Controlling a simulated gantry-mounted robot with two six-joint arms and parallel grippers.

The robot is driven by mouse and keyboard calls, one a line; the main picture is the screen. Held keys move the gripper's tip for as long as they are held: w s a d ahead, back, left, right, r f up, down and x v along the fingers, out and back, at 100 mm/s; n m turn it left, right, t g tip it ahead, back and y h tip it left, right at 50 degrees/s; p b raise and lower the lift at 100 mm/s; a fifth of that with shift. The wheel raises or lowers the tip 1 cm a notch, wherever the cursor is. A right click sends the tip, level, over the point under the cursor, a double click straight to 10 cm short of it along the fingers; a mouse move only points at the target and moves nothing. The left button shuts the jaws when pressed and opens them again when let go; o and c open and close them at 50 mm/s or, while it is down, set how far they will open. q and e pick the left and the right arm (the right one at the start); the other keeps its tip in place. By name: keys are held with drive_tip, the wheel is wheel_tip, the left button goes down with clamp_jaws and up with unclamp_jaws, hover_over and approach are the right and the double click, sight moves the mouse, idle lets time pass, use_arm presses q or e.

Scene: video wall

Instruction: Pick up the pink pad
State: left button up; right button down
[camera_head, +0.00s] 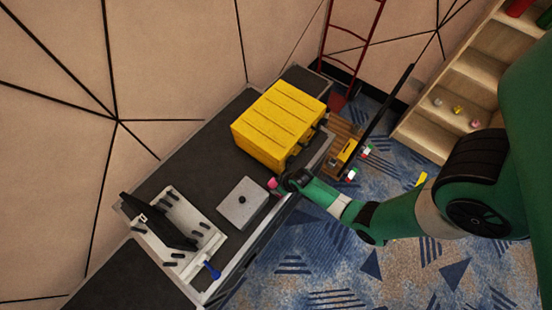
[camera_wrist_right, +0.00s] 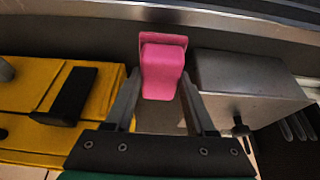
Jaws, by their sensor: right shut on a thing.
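The pink pad (camera_wrist_right: 162,68) is a small block with a wider flat end, between the fingers of my right gripper (camera_wrist_right: 162,98) in the right wrist view. The gripper is shut on it. In the head view the pad (camera_head: 272,183) is a small pink spot at the tip of my right gripper (camera_head: 280,183), near the front edge of the dark bench, just below the yellow case. I cannot tell whether the pad touches the bench. My left gripper is not in view.
The yellow case (camera_head: 280,125) stands on the dark bench (camera_head: 205,155) close to my right gripper. A grey metal box (camera_head: 242,203) lies to its left, also seen in the wrist view (camera_wrist_right: 240,85). A white device with a dark panel (camera_head: 175,235) is further left.

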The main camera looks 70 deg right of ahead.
drive_tip(key=s+r+p, duration=0.6)
drive_tip(key=s+r, duration=0.3)
drive_tip(key=s, duration=0.4)
drive_tip(key=shift+s+a, duration=0.15)
drive_tip(key=shift+a, duration=0.25)
drive_tip(key=shift+f, duration=0.1)
